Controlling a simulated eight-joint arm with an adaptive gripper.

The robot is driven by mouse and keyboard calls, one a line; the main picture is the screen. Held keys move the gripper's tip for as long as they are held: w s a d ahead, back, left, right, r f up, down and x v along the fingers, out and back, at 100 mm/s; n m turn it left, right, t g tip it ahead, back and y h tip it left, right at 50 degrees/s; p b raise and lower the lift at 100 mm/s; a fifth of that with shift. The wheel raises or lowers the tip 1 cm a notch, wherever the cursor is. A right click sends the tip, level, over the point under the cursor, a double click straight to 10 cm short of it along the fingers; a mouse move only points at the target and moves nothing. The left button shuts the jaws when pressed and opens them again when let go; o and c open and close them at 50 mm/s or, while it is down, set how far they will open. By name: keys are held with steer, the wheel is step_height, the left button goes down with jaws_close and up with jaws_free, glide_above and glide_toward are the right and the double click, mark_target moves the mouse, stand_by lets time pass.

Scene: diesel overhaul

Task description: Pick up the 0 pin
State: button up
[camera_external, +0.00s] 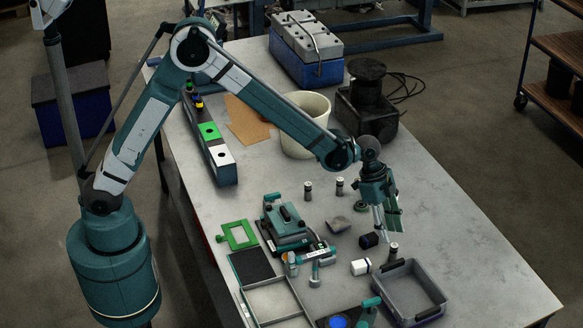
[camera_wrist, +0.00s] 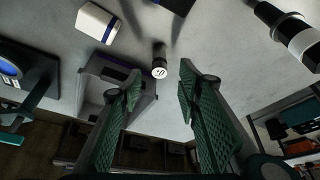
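A small dark pin with a white, marked top (camera_wrist: 159,72) stands on the table, near the middle of the wrist view. The mark looks like a 0 but is small. In the external view this pin (camera_external: 393,252) stands just below my gripper (camera_external: 385,232), beside the grey bin. My gripper (camera_wrist: 159,82) is open and empty, with its green ridged fingers spread to the left and right of the pin top. I cannot see contact. Two similar pins, one (camera_external: 308,190) and another (camera_external: 339,187), stand farther back; their marks are unreadable.
The grey open bin (camera_external: 441,297) is close by the pin. A teal machine (camera_external: 287,226) stands farther left. The table's right side is clear.

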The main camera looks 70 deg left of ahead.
mark_target(394, 245)
steer(key=shift+x, duration=1.3)
steer(key=shift+x, duration=2.6)
steer(key=shift+c, duration=0.7)
steer(key=c, duration=0.9)
